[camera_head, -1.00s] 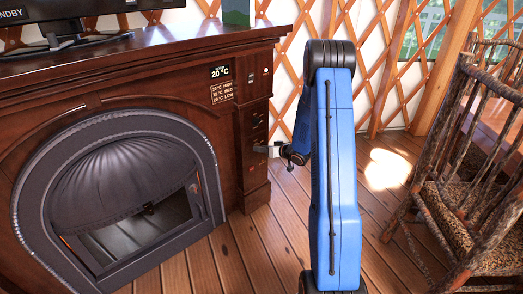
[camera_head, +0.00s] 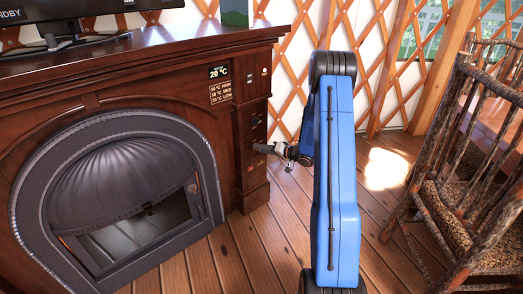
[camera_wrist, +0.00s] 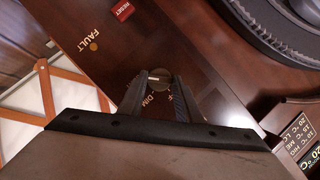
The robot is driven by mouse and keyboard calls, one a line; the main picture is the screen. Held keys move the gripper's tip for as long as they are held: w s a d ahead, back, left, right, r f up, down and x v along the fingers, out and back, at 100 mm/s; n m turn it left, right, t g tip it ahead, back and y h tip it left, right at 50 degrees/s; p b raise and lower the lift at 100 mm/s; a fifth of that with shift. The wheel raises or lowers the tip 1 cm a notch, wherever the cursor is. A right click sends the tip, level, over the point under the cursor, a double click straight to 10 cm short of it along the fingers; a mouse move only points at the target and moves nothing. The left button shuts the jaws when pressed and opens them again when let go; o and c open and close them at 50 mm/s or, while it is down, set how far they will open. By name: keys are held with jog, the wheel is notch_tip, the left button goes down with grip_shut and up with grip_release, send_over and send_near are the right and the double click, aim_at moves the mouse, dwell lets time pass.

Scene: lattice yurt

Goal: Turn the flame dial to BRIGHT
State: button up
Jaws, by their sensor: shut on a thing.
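The flame dial (camera_wrist: 160,78) is a small round dark knob with a pale mark on its face, on the brown side panel of the fireplace. In the wrist view my gripper (camera_wrist: 159,82) has its two dark fingers closed around the dial, one on each side. The label DIM (camera_wrist: 150,98) shows beside the left finger, and part of another label shows by the right finger. I cannot see the word BRIGHT. In the head view my gripper (camera_head: 262,148) reaches left to the fireplace's right column, and the dial is hidden there.
A red RESET button (camera_wrist: 123,11) and a FAULT lamp (camera_wrist: 92,46) sit on the same panel. The fireplace (camera_head: 120,80) has an arched dark metal hood, with a temperature display (camera_head: 219,72) above. A rustic wooden chair (camera_head: 455,195) stands at the right. Open plank floor lies between.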

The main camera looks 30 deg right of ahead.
dwell(0.3)
jog(key=o, duration=1)
jog(key=shift+o, duration=0.2)
jog(key=shift+s+d, duration=0.1)
jog(key=v, duration=1.7)
jog(key=shift+s, duration=0.1)
